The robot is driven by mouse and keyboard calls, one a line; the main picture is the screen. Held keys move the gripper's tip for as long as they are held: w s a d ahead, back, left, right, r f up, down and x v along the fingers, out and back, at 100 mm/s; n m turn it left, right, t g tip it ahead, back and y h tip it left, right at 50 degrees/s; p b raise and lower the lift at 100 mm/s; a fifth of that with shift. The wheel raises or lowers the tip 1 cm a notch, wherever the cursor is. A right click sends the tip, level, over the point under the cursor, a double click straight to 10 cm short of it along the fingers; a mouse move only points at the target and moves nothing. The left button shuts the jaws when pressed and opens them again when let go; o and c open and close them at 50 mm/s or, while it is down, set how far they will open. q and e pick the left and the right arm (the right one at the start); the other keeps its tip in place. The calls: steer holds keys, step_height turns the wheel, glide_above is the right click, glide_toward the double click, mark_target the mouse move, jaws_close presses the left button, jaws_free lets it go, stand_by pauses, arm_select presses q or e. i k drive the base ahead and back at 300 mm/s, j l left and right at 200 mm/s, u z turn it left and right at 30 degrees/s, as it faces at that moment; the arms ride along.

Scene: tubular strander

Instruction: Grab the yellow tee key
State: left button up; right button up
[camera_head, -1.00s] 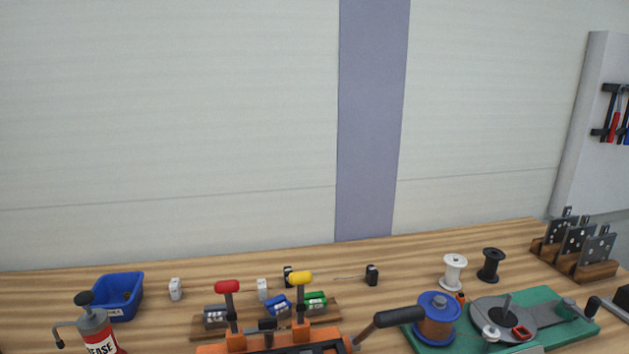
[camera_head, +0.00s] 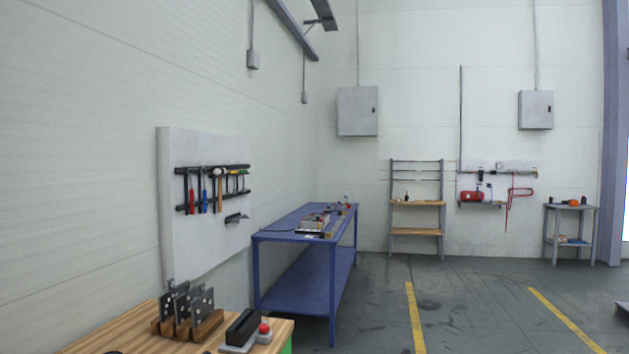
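The yellow tee key is not in view now. It stood upright in an orange block on the wooden workbench in the earlier view. Neither of my grippers is in view.
The corner of the wooden bench (camera_head: 90,340) shows at the lower left, with a wooden rack of dark plates (camera_head: 187,312) and a small box with a red button (camera_head: 264,330). A blue table (camera_head: 300,285) stands beyond. A tool board (camera_head: 205,205) hangs on the left wall. Open floor (camera_head: 470,310) lies right.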

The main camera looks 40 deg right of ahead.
mark_target(234, 191)
steer(key=z, duration=1)
steer(key=i+l+z, duration=0.2)
steer(key=i+l, duration=0.15)
steer(key=i+l+z, duration=0.15)
steer(key=i+l, duration=0.15)
steer(key=i, duration=0.25)
steer(key=i+l+z, duration=0.2)
steer(key=i, duration=0.25)
steer(key=i+l+z, duration=0.15)
steer(key=i, duration=0.35)
steer(key=i+l+z, duration=0.2)
steer(key=i, duration=0.3)
steer(key=i+u, duration=0.15)
steer(key=i, duration=0.55)
steer(key=i+l+u, duration=0.15)
steer(key=i, duration=0.5)
steer(key=i+l+u, duration=0.2)
steer(key=i, duration=0.5)
steer(key=i+j+u, duration=0.2)
steer(key=i+u, duration=0.2)
steer(key=i+j+u, duration=0.15)
steer(key=i+u, duration=0.6)
steer(key=k, duration=0.05)
